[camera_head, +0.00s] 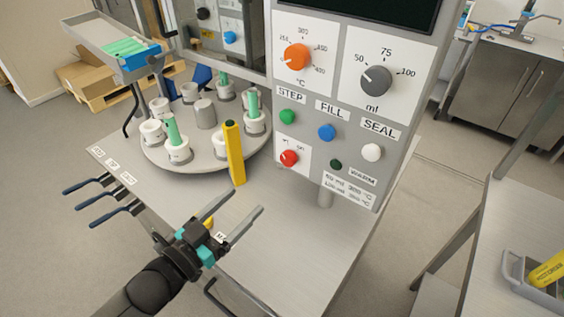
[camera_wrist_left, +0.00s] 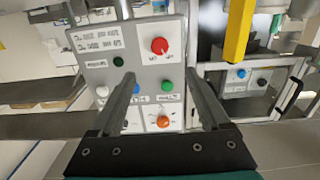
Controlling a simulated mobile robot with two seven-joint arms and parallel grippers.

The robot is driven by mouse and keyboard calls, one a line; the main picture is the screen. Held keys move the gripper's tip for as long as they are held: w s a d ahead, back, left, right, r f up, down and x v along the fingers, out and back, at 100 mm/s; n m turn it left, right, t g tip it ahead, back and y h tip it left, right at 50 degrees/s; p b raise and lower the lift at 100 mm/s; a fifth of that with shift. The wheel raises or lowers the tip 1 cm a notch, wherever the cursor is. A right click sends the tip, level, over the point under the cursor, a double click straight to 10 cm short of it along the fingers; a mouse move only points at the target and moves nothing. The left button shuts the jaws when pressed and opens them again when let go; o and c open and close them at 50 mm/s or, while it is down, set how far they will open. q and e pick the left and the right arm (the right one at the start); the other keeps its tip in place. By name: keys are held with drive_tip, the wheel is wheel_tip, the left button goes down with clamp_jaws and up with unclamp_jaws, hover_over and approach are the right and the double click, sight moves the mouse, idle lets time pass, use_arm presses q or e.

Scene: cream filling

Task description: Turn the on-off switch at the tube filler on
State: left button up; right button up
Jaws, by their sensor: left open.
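The tube filler's control panel (camera_head: 345,110) fills the upper middle of the head view. A red rotary switch (camera_head: 289,158) sits on a white plate at its lower left; the small labels are too blurred to read. The switch also shows in the left wrist view (camera_wrist_left: 160,46), where the panel appears upside down. My left gripper (camera_head: 246,202) is open and empty above the machine's metal table, below and left of the switch. In the wrist view the switch lies beyond the gap between the fingers, apart from them. My right gripper is out of view.
A yellow post (camera_head: 234,153) stands left of the switch, near the turntable (camera_head: 205,160) with several white holders and green tubes. Green (camera_head: 287,117), blue (camera_head: 326,132), white (camera_head: 372,152) and dark buttons sit near the switch. Blue-handled levers (camera_head: 100,200) stick out at left.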

sight(286, 161)
use_arm(q)
drive_tip(key=x, duration=1.4)
drive_tip(key=shift+w+d+f+b, duration=0.1)
drive_tip(key=shift+w+d+b, duration=0.15)
drive_tip(key=shift+w+b, duration=0.15)
clamp_jaws()
